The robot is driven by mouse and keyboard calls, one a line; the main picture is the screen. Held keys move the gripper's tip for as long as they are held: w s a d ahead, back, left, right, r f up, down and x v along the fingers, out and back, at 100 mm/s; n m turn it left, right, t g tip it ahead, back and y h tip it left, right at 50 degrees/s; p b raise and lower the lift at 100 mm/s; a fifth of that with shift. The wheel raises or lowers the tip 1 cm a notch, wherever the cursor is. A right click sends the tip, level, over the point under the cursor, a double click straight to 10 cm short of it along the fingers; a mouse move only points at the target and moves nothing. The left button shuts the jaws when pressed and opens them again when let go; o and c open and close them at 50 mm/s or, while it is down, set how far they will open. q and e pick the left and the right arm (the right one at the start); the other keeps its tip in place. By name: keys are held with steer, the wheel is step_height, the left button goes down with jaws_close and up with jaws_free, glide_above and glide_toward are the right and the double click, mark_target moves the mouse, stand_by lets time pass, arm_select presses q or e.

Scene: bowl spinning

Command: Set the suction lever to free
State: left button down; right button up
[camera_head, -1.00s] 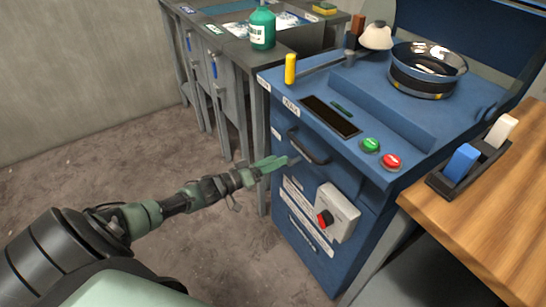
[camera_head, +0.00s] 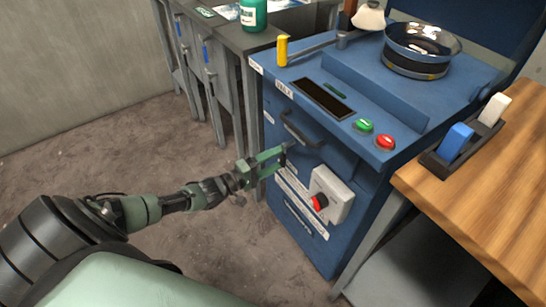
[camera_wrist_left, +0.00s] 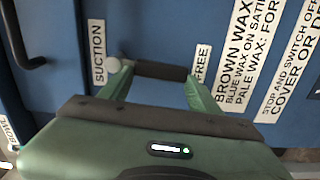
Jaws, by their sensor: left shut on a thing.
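The suction lever (camera_wrist_left: 160,70) has a dark grip and a pale round end. It lies between the "SUCTION" label (camera_wrist_left: 97,52) and the "FREE" label (camera_wrist_left: 201,64) on the blue machine front. My left gripper (camera_head: 281,158) is at the front panel of the blue machine (camera_head: 352,165), below the black handle. In the left wrist view, the fingers of my left gripper (camera_wrist_left: 157,82) stand apart with the lever's dark grip between them, held on it. The lever is too small in the head view to tell its angle. My right gripper is not in view.
The black door handle (camera_head: 303,137) is just above the gripper. A grey switch box (camera_head: 333,194) with a red knob is to its right. Above are green (camera_head: 363,126) and red (camera_head: 385,142) buttons. A wooden table (camera_head: 480,190) stands at right. The floor at left is clear.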

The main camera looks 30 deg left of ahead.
arm_select(q)
steer(key=shift+d+n, duration=0.15)
steer(key=shift+n, duration=0.25)
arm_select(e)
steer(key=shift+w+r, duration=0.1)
arm_select(q)
steer(key=shift+s+d, duration=0.1)
steer(key=shift+c, duration=1.6)
jaws_free()
steer(key=shift+s, duration=0.1)
steer(key=p+v, duration=0.1)
steer(key=v, duration=0.6)
steer(key=shift+s, duration=0.3)
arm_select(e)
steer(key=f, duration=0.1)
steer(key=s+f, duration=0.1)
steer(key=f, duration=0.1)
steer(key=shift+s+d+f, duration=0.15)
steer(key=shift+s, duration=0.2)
arm_select(q)
steer(key=shift+f, duration=0.1)
